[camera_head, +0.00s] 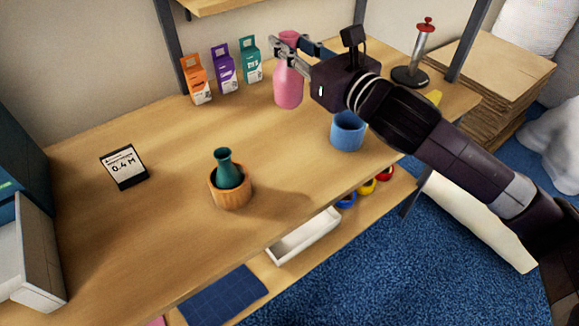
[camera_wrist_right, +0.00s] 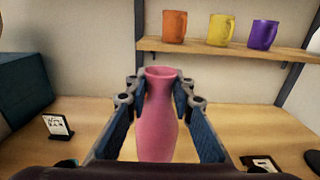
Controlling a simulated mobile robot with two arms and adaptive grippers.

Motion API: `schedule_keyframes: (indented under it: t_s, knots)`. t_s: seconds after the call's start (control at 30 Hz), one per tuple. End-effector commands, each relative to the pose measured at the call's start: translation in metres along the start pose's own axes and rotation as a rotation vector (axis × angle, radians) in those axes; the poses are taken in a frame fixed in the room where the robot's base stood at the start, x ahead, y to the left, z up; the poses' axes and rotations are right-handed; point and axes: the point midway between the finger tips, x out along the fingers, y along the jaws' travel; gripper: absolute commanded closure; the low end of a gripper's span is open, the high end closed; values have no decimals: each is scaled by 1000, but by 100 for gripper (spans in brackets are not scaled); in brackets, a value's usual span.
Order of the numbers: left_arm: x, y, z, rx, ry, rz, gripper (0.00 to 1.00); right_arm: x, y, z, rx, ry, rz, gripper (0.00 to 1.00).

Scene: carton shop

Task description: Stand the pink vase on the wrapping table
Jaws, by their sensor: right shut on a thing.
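The pink vase (camera_head: 288,86) is upright near the back of the wooden table (camera_head: 110,225). My right gripper (camera_head: 290,52) is shut on the vase around its neck. In the right wrist view, the vase (camera_wrist_right: 157,130) stands between the two finger pads of my right gripper (camera_wrist_right: 157,92), with its open mouth toward the top. Whether the base of the vase touches the tabletop or hangs just above it, I cannot tell. My left gripper is not in view.
Orange (camera_head: 196,79), purple (camera_head: 224,68) and teal (camera_head: 250,60) cartons stand left of the vase. A blue cup (camera_head: 347,131), a wooden pot (camera_head: 231,188) holding a green vase (camera_head: 228,168), and a sign (camera_head: 123,167) stand on the table. The middle left is clear.

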Motion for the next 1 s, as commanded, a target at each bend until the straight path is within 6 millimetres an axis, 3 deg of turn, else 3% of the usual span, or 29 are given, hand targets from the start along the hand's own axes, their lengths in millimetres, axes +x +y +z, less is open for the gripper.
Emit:
schedule_keyframes:
  t_s: [0.17,0.73,1.0]
  knots:
    - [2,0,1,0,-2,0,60,2,-2,-13,3,3,2,100]
    - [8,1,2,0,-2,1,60,1,-2,-139,5,2,0,100]
    - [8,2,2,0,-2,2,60,2,-2,-161,0,-2,1,100]
